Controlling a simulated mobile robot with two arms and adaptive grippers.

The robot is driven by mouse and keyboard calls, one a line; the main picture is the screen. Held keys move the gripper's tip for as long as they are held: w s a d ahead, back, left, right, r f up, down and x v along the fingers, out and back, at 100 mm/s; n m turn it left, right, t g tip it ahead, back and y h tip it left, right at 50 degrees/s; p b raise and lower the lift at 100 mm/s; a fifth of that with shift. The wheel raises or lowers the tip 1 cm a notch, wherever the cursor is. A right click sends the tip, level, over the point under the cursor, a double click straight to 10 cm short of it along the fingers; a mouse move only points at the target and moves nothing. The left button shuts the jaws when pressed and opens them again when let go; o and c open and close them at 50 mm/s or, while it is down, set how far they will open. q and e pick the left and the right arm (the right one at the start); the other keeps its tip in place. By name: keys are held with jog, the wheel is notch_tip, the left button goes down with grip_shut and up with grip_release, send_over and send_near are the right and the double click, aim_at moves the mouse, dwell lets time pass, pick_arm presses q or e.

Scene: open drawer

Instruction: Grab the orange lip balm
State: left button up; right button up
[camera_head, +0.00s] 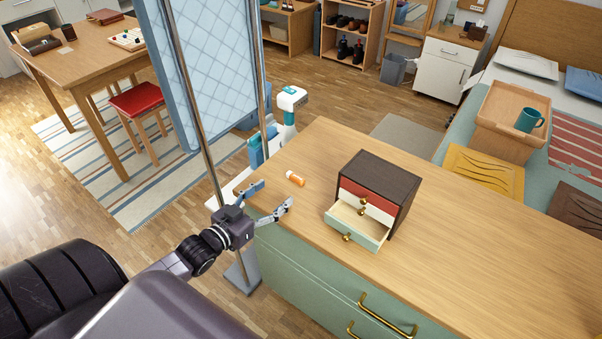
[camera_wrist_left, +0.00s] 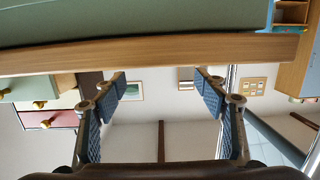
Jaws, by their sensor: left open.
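The orange lip balm (camera_head: 295,178), a small orange tube with a white end, lies on its side on the wooden dresser top near its left edge. My left gripper (camera_head: 273,196) is open and empty at that edge, with its fingers spread and pointing toward the balm. A short gap separates the fingers from the balm. In the left wrist view the two fingers (camera_wrist_left: 163,88) are wide apart with nothing between them. I cannot make out the balm in that view. My right gripper is in neither view.
A small dark chest (camera_head: 382,177) stands right of the balm, its light green bottom drawer (camera_head: 366,237) pulled out. A folding screen's metal pole (camera_head: 205,155) stands just left of my left gripper. The dresser top (camera_head: 480,235) is clear right of the chest.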

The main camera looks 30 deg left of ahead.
aim_at(293, 178)
pick_arm(q)
jog(key=shift+w+d, duration=0.2)
jog(key=shift+w, duration=1.5)
jog(key=shift+w+d+f, duration=0.15)
jog(key=shift+w+f, duration=0.05)
jog(key=shift+w, duration=0.95)
jog(key=shift+w+d+f, duration=0.15)
jog(key=shift+w, duration=0.95)
jog(key=shift+c, duration=0.6)
jog(key=c, duration=0.8)
